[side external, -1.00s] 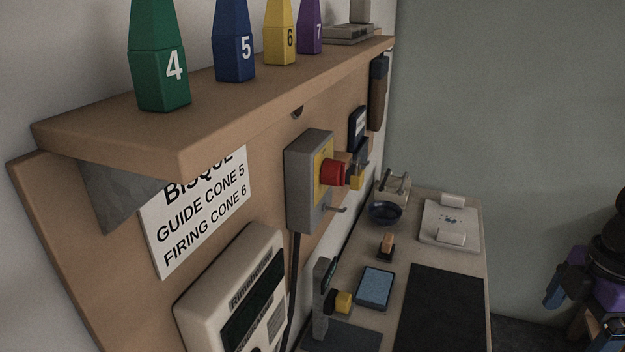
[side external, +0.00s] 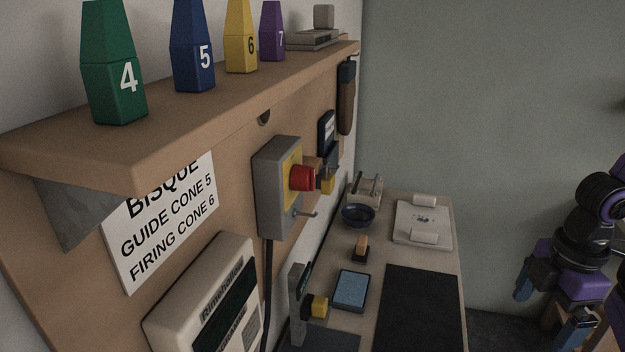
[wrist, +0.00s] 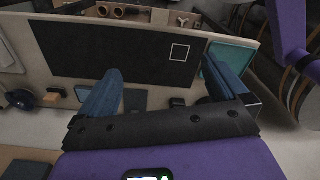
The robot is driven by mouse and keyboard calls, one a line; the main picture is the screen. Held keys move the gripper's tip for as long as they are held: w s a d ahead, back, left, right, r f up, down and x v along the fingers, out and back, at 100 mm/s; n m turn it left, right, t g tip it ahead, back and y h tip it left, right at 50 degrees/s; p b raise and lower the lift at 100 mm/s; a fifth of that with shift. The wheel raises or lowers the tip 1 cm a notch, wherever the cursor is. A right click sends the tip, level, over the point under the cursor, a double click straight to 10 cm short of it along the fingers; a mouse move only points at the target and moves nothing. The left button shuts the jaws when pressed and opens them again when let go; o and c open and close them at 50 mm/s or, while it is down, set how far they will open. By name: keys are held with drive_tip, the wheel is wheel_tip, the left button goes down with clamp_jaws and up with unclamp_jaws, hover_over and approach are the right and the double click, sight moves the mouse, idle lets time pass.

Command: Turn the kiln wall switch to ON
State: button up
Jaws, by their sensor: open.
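The kiln wall switch (side external: 278,190) is a grey box with a yellow face and a red knob (side external: 302,178), mounted on the brown wall board below the shelf. Its ON and OFF markings are not readable, so I cannot tell its setting. My gripper (side external: 549,306) is at the far right of the side external view, well away from the switch. In the wrist view my gripper (wrist: 161,84) has its two blue fingers wide apart with nothing between them, above the table. I cannot make out the switch in the wrist view.
A shelf (side external: 190,115) with several numbered cones juts out above the switch. A white controller (side external: 205,300) hangs to the lower left. The table below holds a black mat (side external: 420,310), a blue bowl (side external: 358,215) and a blue pad (side external: 352,290). Open air lies between gripper and switch.

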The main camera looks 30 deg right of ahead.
drive_tip(key=shift+w+a, duration=0.1)
drive_tip(key=c, duration=0.6)
drive_tip(key=n+t+y, duration=0.9)
drive_tip(key=t+y, duration=0.2)
drive_tip(key=y, duration=0.3)
approach(314, 179)
drive_tip(key=x, duration=0.9)
drive_tip(key=shift+w+a, duration=0.1)
drive_tip(key=shift+a, duration=0.05)
drive_tip(key=shift+c, duration=0.3)
drive_tip(key=c, duration=1)
